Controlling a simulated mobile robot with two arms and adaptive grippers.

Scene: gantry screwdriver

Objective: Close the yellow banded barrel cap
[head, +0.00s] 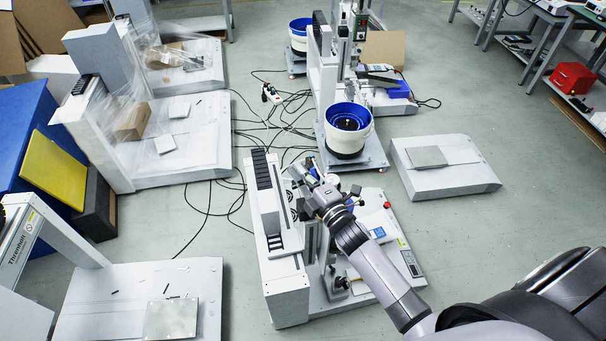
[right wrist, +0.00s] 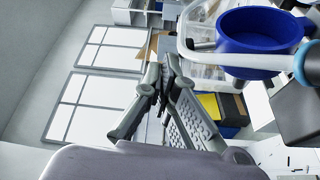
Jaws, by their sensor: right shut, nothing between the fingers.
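My right gripper (head: 304,172) reaches over the near gantry screwdriver machine (head: 290,290) in the head view, beside its upright column. In the right wrist view the fingers of the right gripper (right wrist: 163,75) are shut with nothing between them. A blue round cup-like part (right wrist: 258,30) stands at the upper right of that view, apart from the fingertips. I cannot make out a yellow banded barrel cap in either view; it may be hidden by my arm or too small to tell. My left gripper is not in view.
A white and blue feeder bowl (head: 347,127) stands behind the near machine. A low grey base (head: 450,178) is to the right. Black cables (head: 212,212) cross the floor at left. A yellow panel (head: 54,170) leans at far left. A red box (head: 573,79) is at far right.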

